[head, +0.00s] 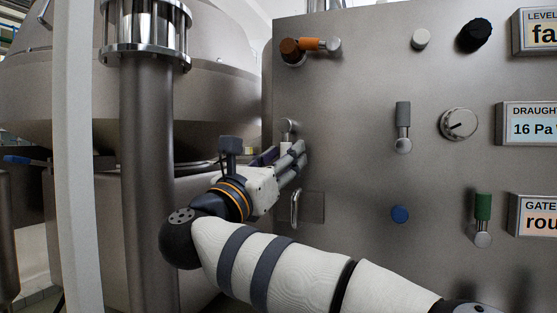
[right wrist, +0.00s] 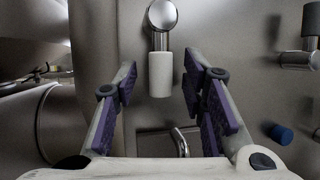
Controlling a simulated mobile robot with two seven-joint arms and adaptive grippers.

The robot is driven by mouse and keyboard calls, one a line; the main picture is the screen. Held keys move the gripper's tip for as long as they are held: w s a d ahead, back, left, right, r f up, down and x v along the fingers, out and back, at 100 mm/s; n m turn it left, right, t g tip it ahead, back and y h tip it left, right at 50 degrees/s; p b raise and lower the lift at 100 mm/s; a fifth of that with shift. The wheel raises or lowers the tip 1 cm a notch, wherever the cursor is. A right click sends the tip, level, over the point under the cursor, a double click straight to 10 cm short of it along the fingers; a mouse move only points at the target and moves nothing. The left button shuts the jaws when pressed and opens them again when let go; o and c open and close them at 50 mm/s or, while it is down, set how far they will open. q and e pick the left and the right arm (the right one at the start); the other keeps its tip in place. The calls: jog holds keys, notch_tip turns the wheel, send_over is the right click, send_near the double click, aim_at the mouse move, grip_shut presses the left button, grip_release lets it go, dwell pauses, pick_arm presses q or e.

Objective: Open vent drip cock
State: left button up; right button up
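A lever with a white grip hangs straight down from a round chrome pivot on the steel panel; it shows in the right wrist view (right wrist: 160,75) and, partly hidden by my fingers, in the head view (head: 287,144). No readable label marks it as the vent drip cock. My right gripper (head: 283,157) is at the panel's left part, pointing at this lever. In the right wrist view my right gripper (right wrist: 160,70) is open, with one finger on each side of the white grip and a visible gap on both sides. My left gripper is not in view.
Nearby on the panel are an orange-handled lever (head: 310,44), a grey lever (head: 403,115), a green lever (head: 482,207), a blue button (head: 399,214) and a dial (head: 459,125). A metal loop handle (head: 296,209) is just below my gripper. A thick steel column (head: 148,180) stands left.

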jog(key=v, duration=1.2)
